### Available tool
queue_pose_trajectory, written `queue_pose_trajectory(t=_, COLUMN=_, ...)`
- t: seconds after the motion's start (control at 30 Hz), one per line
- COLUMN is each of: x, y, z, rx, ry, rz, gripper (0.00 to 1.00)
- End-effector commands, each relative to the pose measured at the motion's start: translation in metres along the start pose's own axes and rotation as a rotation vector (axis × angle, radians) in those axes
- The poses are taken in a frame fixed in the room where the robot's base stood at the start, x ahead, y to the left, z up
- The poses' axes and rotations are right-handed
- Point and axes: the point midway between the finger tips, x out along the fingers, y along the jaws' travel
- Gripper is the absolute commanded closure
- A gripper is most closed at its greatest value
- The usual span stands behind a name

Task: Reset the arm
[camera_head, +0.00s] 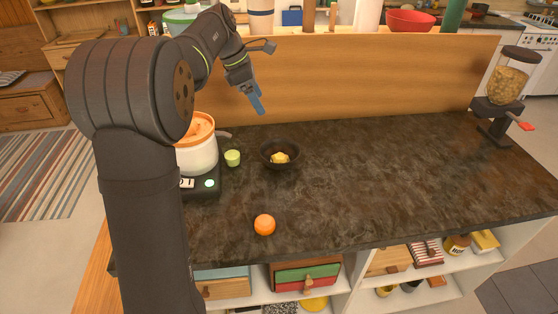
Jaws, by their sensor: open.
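My gripper (258,105) hangs in the air above the back left part of the dark countertop, its blue fingers pointing down and a little right. It is open, and I see nothing between the fingers. My arm rises at the left of the view and bends over toward the back of the counter.
A white pot with an orange lid (199,128) stands on a black cooker, partly hidden by my arm. An orange (265,225) lies near the front edge. A dispenser (508,85) stands far right. The counter's middle and right (390,180) are clear.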

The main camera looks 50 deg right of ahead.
Motion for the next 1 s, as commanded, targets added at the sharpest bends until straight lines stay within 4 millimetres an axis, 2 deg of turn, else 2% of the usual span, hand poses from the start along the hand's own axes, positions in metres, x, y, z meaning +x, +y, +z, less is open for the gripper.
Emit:
queue_pose_trajectory(t=0.17, x=0.003, y=0.0, z=0.0, rx=0.0, ry=0.0, rz=0.0, gripper=0.25)
queue_pose_trajectory(t=0.37, x=0.026, y=0.0, z=0.0, rx=0.0, ry=0.0, rz=-0.002, gripper=0.25)
queue_pose_trajectory(t=1.0, x=0.153, y=0.0, z=0.0, rx=0.0, ry=0.0, rz=-0.003, gripper=0.25)
